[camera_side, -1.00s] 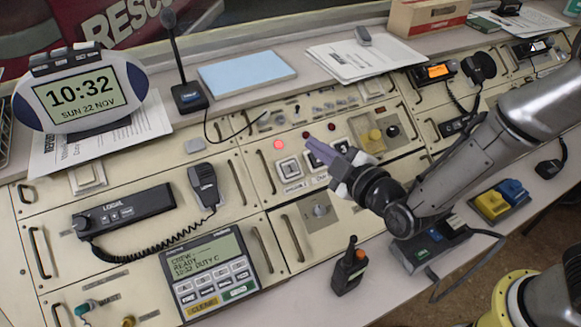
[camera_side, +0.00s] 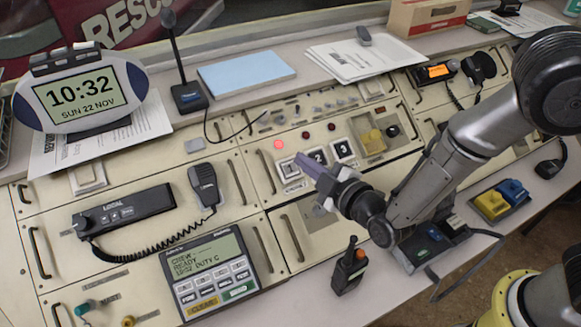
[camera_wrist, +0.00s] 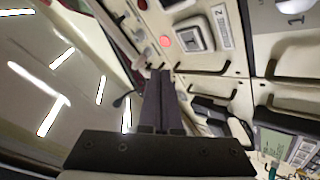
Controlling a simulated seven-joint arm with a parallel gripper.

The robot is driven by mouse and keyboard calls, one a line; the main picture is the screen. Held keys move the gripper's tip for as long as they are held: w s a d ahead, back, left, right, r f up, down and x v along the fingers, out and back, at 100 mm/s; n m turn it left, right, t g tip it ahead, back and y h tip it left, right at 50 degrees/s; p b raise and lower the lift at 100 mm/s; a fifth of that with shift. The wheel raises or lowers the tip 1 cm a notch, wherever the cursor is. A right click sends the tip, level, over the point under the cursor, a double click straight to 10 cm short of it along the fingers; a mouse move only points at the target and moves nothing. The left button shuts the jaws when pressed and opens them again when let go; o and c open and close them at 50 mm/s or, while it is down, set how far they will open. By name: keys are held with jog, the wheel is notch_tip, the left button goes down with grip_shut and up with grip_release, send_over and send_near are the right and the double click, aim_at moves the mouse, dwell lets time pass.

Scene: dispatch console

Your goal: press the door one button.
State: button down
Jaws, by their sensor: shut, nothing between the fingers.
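The leftmost of three square white buttons, which I take for door one (camera_side: 289,171), is on the sloping console under a lit red lamp (camera_side: 278,144). Its numeral is not readable. Buttons 2 (camera_side: 317,157) and 3 (camera_side: 343,149) are to its right. My gripper (camera_side: 302,161) is shut and empty, with its fingertips beside the upper right of the leftmost button in the side view. I cannot tell whether they touch anything. In the wrist view, my shut fingers (camera_wrist: 160,74) point towards the panel, apart from a square button (camera_wrist: 192,38) beside a lit lamp (camera_wrist: 165,41).
Drawer-like panels with dark handles (camera_side: 291,238) surround the buttons. A radio unit (camera_side: 124,211) with a handset (camera_side: 205,185), a keypad terminal (camera_side: 210,273) and a walkie-talkie (camera_side: 349,266) are nearby. A desk microphone (camera_side: 188,96) and blue pad (camera_side: 246,72) stand behind.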

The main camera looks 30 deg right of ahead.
aim_at(289, 163)
jog(key=shift+w+f, duration=0.65)
jog(key=shift+f, duration=0.3)
jog(key=shift+w+f, duration=0.6)
jog(key=shift+f, duration=0.35)
jog(key=shift+f, duration=0.1)
dwell(0.6)
jog(key=shift+w+f, duration=0.2)
jog(key=shift+f, duration=0.05)
jog(key=shift+w+f, duration=0.3)
jog(key=shift+f, duration=0.2)
dwell(1.1)
jog(key=shift+s, duration=0.1)
jog(key=shift+s+r, duration=0.45)
jog(key=shift+r, duration=0.3)
jog(key=s+r, duration=0.1)
jog(key=r, duration=0.2)
jog(key=s+r, duration=0.1)
jog(key=shift+s+r, duration=0.15)
jog(key=shift+s, duration=0.2)
